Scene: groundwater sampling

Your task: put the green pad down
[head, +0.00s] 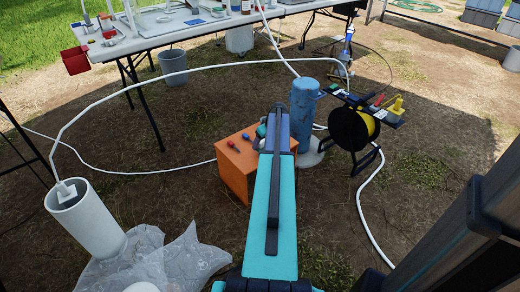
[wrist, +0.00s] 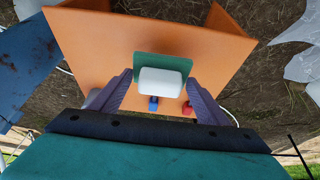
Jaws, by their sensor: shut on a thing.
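The green pad (wrist: 150,62) is a flat green piece with a white block (wrist: 160,82) on its near side, seen between my fingers in the wrist view. My gripper (wrist: 160,78) is closed on it, one purple finger on each side. The pad is over the orange stand (wrist: 85,45); I cannot tell whether it touches the surface. In the head view my arm hides most of the pad, and only a bit of green (head: 260,132) shows beside my gripper (head: 270,120), over the orange stand (head: 237,172).
A red and a blue small tool (head: 246,137) lie on the stand's left part. A blue cylinder (head: 304,105) stands close to its right, and a cable reel (head: 352,128) farther right. White hose (head: 130,172) runs along the ground. A white tube (head: 85,222) stands at front left.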

